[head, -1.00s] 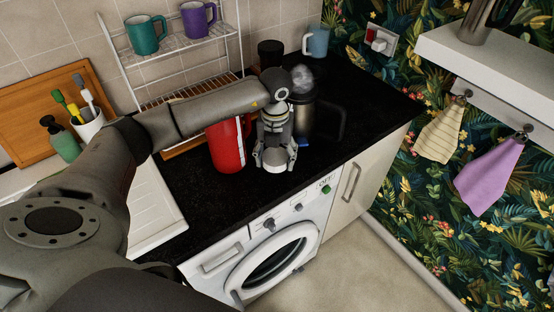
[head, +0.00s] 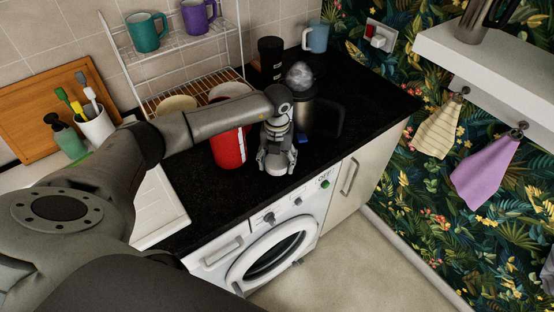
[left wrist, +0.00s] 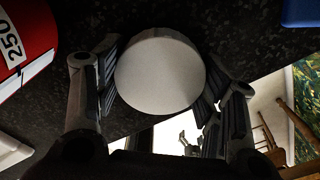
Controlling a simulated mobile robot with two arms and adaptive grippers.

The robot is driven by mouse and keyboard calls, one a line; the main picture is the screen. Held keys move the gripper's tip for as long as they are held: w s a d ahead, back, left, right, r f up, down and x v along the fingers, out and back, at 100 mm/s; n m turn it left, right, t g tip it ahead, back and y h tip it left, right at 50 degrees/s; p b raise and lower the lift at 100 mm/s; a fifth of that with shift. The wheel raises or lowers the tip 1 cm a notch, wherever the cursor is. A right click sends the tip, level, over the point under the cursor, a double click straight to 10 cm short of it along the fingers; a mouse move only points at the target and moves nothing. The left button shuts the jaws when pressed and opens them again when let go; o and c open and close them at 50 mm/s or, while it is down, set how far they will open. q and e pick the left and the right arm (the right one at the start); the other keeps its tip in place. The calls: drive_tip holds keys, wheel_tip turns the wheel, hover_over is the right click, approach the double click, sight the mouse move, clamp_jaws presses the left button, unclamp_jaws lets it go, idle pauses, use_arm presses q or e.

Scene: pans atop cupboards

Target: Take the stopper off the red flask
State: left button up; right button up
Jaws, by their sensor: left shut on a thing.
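The red flask (head: 229,148) stands upright on the black worktop, with its upper end hidden behind my left arm. Its red side with a white "250" label shows at the left of the left wrist view (left wrist: 22,45). My left gripper (head: 276,167) is to the right of the flask, apart from it, near the worktop's front edge. It is shut on a round white piece, apparently the stopper (left wrist: 160,75), whose flat round face fills the middle of the left wrist view. I cannot tell whether it touches the worktop. My right gripper is not in view.
A steel canister (head: 303,112) and a blue item (head: 302,138) are behind the gripper. A wire rack (head: 127,62) with mugs stands at the back. A washing machine (head: 270,250) is below the worktop (head: 205,190). Worktop to the gripper's right is clear.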

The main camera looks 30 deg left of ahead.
sight(277, 160)
use_arm(q)
drive_tip(key=o, duration=1.1)
drive_tip(key=shift+r, duration=0.4)
wheel_tip(277, 160, up, 12)
drive_tip(key=b, duration=0.3)
drive_tip(key=shift+f+b, duration=0.25)
drive_tip(key=shift+b, duration=0.1)
